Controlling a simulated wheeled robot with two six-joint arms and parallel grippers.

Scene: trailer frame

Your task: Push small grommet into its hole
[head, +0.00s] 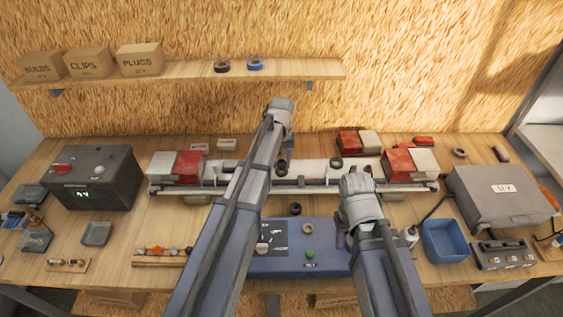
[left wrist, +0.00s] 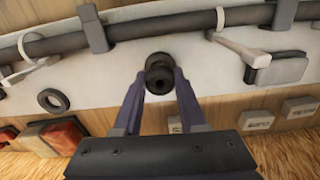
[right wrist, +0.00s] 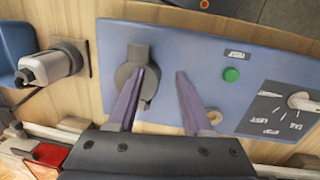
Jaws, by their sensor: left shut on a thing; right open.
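My left gripper (left wrist: 160,90) is shut on a small black grommet (left wrist: 163,77), a dark ring with a hole in its middle. It is at the pale trailer beam (left wrist: 205,72), in front of another dark round shape (left wrist: 157,59) that it partly overlaps. I cannot tell whether the grommet is inside the hole. In the head view the beam (head: 315,168) runs across the bench, with the left gripper (head: 282,164) at its middle. My right gripper (right wrist: 165,72) is open and empty above the blue panel (right wrist: 190,50), one finger over a dark round fitting (right wrist: 130,82).
A larger dark ring (left wrist: 53,102) sits on the beam nearby. A dark cable (left wrist: 150,35) in clips runs along the beam. Red-and-white lamps (head: 178,167) stand at its ends. A blue bin (head: 445,240) and grey case (head: 500,196) stand at the right, a power unit (head: 90,178) left.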

